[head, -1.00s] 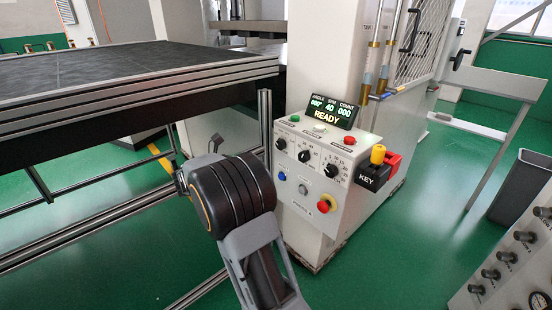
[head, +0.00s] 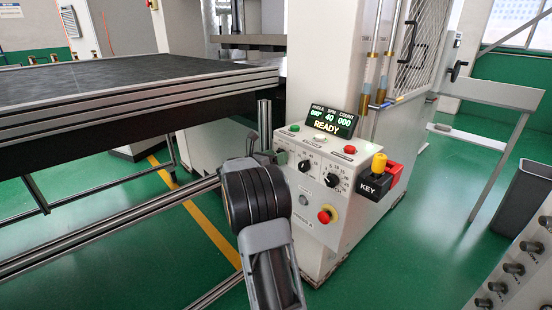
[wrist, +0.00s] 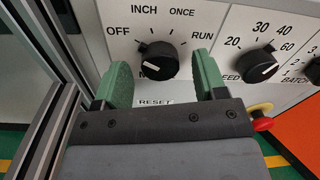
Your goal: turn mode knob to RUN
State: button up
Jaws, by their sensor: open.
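The black mode knob (wrist: 157,61) is on the grey panel in the wrist view, among the labels OFF, INCH, ONCE and RUN. My gripper (wrist: 162,60) is open, with one green finger to the left of the knob and one to the right. Gaps show between the fingers and the knob. The RUN label (wrist: 202,36) is just above the right finger. In the head view my gripper (head: 271,157) is at the left side of the panel and hides the mode knob.
Right of the mode knob is a speed knob (wrist: 256,66), with the batch knob (head: 332,180) beyond. A red stop button (head: 325,215) sits lower. A yellow key (head: 379,161) is at the panel's right. The display (head: 332,121) reads READY. An aluminium-framed table (head: 140,97) stands left.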

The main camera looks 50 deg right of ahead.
jog(key=shift+d, duration=0.25)
jog(key=shift+c, duration=0.2)
jog(key=c, duration=0.9)
